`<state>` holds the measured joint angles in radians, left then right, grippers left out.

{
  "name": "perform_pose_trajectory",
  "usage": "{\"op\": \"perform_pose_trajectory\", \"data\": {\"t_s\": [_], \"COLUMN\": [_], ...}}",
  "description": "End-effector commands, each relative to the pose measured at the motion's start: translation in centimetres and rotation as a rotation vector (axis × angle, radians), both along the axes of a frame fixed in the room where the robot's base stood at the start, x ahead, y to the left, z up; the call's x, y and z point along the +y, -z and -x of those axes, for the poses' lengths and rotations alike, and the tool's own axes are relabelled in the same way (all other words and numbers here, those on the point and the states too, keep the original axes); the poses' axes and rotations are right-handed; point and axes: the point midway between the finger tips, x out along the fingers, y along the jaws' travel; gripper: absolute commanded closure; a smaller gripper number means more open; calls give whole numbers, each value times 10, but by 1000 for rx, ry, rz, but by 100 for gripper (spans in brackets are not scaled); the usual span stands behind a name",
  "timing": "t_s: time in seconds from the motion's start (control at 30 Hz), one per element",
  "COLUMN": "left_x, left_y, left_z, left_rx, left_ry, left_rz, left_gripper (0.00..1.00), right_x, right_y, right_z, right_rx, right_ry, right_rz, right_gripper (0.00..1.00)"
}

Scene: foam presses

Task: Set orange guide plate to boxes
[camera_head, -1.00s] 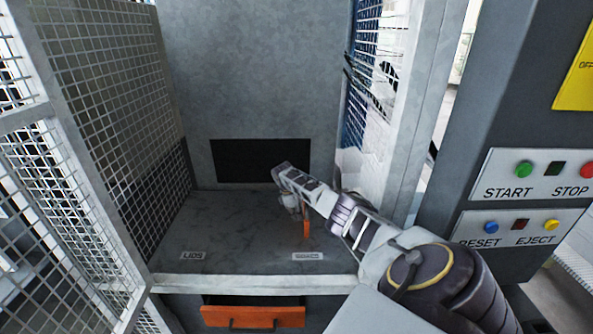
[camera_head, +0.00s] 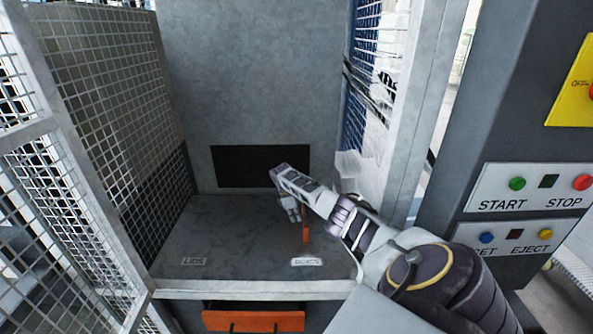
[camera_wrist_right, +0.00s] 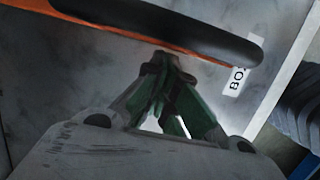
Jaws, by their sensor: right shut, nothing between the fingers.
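The orange guide plate (camera_head: 306,232) shows as a thin upright orange strip on the grey floor of the press bay, just behind the BOXES label (camera_head: 307,262). In the right wrist view it is an orange band with a thick black edge (camera_wrist_right: 170,25) across the top. My right gripper (camera_head: 292,212) is shut and empty, just left of the plate in the head view. In the right wrist view its closed fingertips (camera_wrist_right: 168,62) are close to the black edge; I cannot tell whether they touch. My left gripper is not in view.
Mesh walls (camera_head: 105,110) stand at the left. A control panel with START and STOP buttons (camera_head: 545,190) is at the right. An orange-fronted drawer (camera_head: 253,321) is below.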

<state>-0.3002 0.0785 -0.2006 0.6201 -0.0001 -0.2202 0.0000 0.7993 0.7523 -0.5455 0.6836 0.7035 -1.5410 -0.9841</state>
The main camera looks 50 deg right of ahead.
Motion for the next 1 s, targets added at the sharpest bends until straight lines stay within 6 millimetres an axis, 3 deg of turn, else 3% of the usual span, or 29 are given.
{"op": "perform_pose_trajectory", "data": {"t_s": [0.47,0.73,1.0], "left_x": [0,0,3], "left_y": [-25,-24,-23], "left_z": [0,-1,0], "left_rx": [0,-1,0], "left_ry": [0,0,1], "left_rz": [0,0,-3], "left_gripper": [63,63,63], "right_x": [6,7,7], "right_y": [-24,-56,-70], "right_z": [-3,-14,-18], "right_rx": [-1,-3,-2], "right_ry": [0,0,2], "right_rz": [-1,0,0], "right_gripper": [100,100,100]}}
